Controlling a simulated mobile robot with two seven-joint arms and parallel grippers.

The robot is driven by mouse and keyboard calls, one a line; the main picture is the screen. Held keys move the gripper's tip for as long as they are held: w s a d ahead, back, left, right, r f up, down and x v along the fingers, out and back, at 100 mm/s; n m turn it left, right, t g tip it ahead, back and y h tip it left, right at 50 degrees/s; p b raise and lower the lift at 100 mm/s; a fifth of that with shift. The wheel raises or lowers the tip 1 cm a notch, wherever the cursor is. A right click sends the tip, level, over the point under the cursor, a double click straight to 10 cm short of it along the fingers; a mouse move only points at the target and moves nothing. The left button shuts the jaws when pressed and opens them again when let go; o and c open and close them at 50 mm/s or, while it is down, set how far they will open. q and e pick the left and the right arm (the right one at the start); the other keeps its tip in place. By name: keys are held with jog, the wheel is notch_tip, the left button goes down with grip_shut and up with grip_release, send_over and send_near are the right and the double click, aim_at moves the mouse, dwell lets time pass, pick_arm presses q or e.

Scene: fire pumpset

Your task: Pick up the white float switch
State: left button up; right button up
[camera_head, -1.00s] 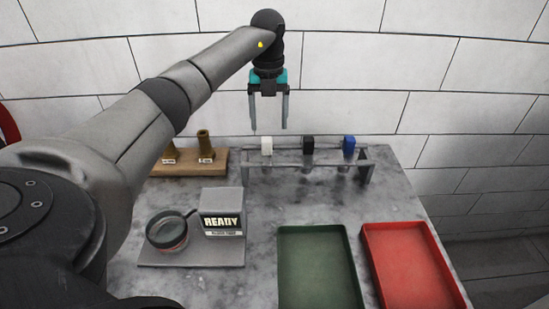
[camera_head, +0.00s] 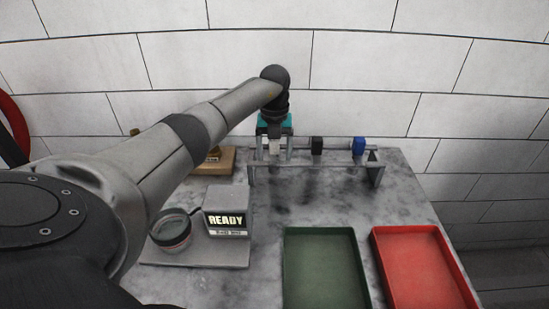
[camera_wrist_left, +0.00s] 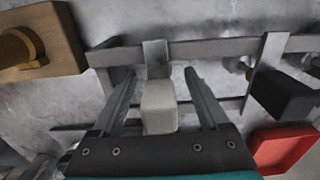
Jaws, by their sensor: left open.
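The white float switch (camera_head: 274,147) hangs at the left part of a grey metal rack (camera_head: 312,166). In the left wrist view the white float switch (camera_wrist_left: 160,107) is a pale block between the two fingers. My left gripper (camera_head: 274,154) is lowered over it from above. In the left wrist view my left gripper (camera_wrist_left: 158,84) is open, with one finger on each side of the switch. A gap shows beside each finger. My right gripper is not in view.
A black switch (camera_head: 317,146) and a blue switch (camera_head: 358,146) hang further right on the rack. A wooden block (camera_head: 222,160) stands to the left. A READY device (camera_head: 227,219), a green tray (camera_head: 325,268) and a red tray (camera_head: 424,267) are in front.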

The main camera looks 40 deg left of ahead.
pick_arm(q)
jog(key=shift+c, duration=0.3)
jog(key=shift+r, duration=0.1)
grip_shut()
